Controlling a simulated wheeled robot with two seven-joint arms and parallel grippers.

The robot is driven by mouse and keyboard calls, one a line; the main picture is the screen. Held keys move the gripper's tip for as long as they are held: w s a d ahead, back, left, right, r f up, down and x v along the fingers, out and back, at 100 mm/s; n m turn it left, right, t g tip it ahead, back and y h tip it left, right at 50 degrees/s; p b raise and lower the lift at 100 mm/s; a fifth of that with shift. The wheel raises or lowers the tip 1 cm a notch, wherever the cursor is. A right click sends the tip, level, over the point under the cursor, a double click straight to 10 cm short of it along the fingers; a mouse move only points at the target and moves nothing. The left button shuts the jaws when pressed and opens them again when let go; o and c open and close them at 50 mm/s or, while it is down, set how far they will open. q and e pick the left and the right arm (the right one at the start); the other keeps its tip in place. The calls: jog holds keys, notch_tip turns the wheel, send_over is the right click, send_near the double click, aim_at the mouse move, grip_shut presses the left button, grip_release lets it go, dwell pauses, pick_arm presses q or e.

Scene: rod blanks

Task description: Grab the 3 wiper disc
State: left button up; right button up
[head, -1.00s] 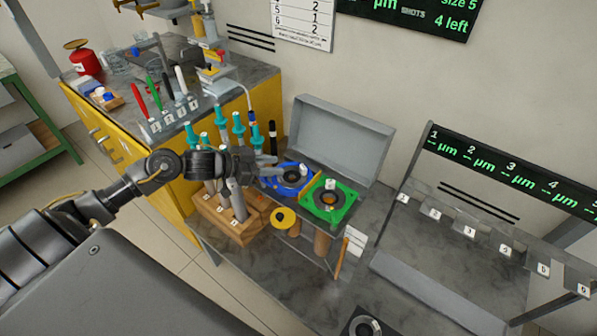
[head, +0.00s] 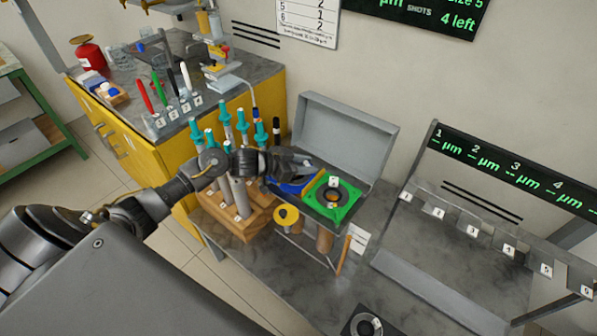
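I cannot read which disc is number 3. A green square frame (head: 348,207) with a dark ring and a small white labelled piece (head: 333,182) sits in the open grey case (head: 345,135). A blue frame (head: 286,188) with a dark centre lies to its left, partly hidden by my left gripper. My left gripper (head: 303,164) is above the blue frame, left of and apart from the white piece. Its fingers are too small and overlapped to tell whether they are open or hold anything. My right gripper is out of view.
A wooden block (head: 233,222) with grey rods and teal-handled tools (head: 243,120) stands under and behind my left arm. A yellow disc (head: 287,214) stands in front of the case. A numbered rack (head: 440,213) is at right. Bare grey bench (head: 290,275) lies in front.

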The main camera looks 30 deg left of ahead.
pick_arm(q)
jog(key=shift+w, duration=0.1)
jog(key=c, duration=0.7)
grip_shut()
jog(key=shift+r, duration=0.1)
